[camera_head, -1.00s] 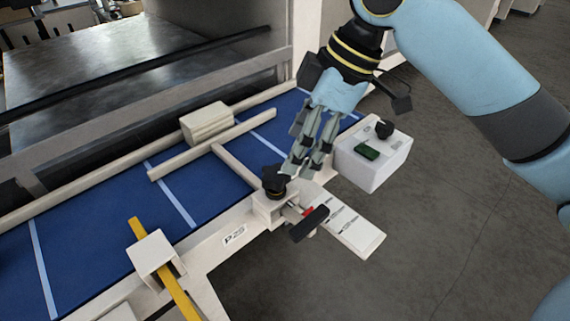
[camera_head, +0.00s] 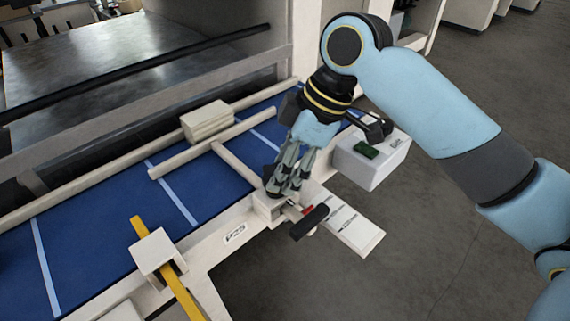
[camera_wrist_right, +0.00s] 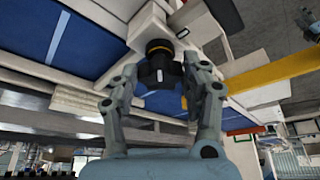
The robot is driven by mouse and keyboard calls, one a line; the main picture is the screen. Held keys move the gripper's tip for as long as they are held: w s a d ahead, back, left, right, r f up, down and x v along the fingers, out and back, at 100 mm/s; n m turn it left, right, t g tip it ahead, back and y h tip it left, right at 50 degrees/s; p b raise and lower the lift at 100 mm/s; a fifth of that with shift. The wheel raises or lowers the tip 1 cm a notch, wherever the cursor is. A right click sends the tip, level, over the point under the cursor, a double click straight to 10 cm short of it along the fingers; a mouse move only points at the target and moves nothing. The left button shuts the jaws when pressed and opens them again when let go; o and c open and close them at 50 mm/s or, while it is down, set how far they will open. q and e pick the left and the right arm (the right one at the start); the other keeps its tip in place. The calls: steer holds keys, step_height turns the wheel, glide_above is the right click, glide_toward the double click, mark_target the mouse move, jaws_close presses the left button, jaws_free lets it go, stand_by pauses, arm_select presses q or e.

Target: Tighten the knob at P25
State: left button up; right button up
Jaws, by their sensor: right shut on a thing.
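The black knob (camera_wrist_right: 160,68) sits on a cream block (camera_head: 268,205) at the front rail, above the P25 label (camera_head: 234,234). In the head view my right gripper (camera_head: 282,190) comes down over the knob and hides most of it; a dark edge of the knob (camera_head: 270,171) shows beside the fingers. In the right wrist view the fingers (camera_wrist_right: 161,92) of my right gripper stand on both sides of the knob, shut on it. My left gripper is not in view.
A black lever handle (camera_head: 309,222) and a marked pale plate (camera_head: 355,236) stick out in front of the block. A white box (camera_head: 370,165) with a green button stands to the right. A yellow bar (camera_head: 180,285) passes through a bracket at the left. Blue bed (camera_head: 90,235) lies behind.

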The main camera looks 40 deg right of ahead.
steer(key=c, duration=0.3)
steer(key=m, duration=0.2)
steer(key=m+t+h, duration=0.1)
steer(key=m, duration=0.2)
steer(key=shift+s+a+m, duration=0.2)
steer(key=shift+a+m, duration=0.1)
steer(key=shift+a, duration=0.05)
steer(key=shift+a+r+m+t+h, duration=0.1)
steer(key=shift+m+t+h, duration=0.1)
steer(key=shift+m+h, duration=0.6)
steer(key=shift+a+r+m+t+h, duration=0.1)
steer(key=shift+m+t+h, duration=0.15)
steer(key=shift+m, duration=1.05)
steer(key=o, duration=1.2)
steer(key=shift+f, duration=0.15)
steer(key=shift+s, duration=0.1)
